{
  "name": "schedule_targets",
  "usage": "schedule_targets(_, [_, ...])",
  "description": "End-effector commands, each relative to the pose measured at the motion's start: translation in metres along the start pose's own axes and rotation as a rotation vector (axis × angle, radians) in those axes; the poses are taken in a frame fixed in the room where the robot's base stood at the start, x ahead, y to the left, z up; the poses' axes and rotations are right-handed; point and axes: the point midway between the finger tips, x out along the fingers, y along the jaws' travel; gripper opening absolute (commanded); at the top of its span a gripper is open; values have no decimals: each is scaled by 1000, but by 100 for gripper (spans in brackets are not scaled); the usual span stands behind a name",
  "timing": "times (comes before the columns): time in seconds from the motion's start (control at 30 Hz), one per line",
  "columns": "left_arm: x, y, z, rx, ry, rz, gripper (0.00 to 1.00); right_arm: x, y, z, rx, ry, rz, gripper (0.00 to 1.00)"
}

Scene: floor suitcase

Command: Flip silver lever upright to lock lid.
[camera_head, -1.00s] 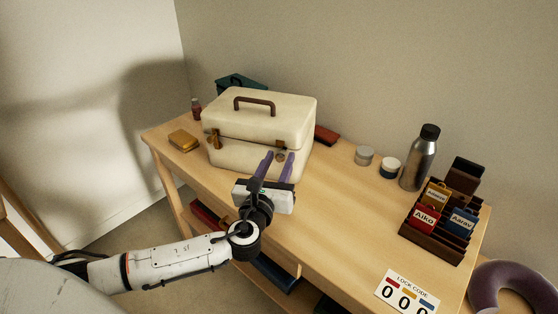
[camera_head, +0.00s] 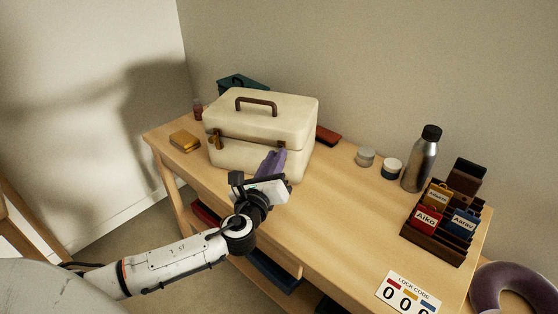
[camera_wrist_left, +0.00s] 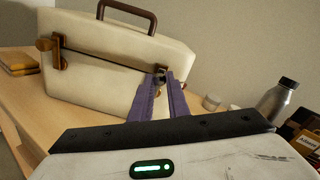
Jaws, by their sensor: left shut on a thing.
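A cream case (camera_head: 240,158) with a brown handle stands on the table, its lid (camera_head: 285,115) down on the body. A brass latch (camera_head: 216,141) is at the left of its front seam; it also shows in the wrist view (camera_wrist_left: 52,46). My left gripper (camera_head: 281,153) is at the right part of the front, its purple fingers close together. In the wrist view the fingertips (camera_wrist_left: 166,76) are shut on the small silver lever (camera_wrist_left: 161,72) at the seam. The fingers mostly hide the lever, so its exact angle cannot be told. My right gripper is not in view.
A yellow box (camera_head: 185,141) lies left of the case. Two small jars (camera_head: 391,168), a steel bottle (camera_head: 420,160) and a tag rack (camera_head: 438,240) stand to the right. A lock code card (camera_head: 405,292) lies at the front. The table's middle is clear.

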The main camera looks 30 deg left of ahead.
Motion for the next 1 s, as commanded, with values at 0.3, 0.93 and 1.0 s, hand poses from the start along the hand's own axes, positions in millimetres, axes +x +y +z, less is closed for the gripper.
schedule_targets(0.3, [0, 1, 1, -40, 1, 1, 0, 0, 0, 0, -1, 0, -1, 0])
schedule_targets(0.93, [-21, 2, -1, -36, 5, 0, 34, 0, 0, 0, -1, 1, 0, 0])
schedule_targets(1.0, [-35, 2, -1, -36, 6, 1, 34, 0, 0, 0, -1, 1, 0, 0])
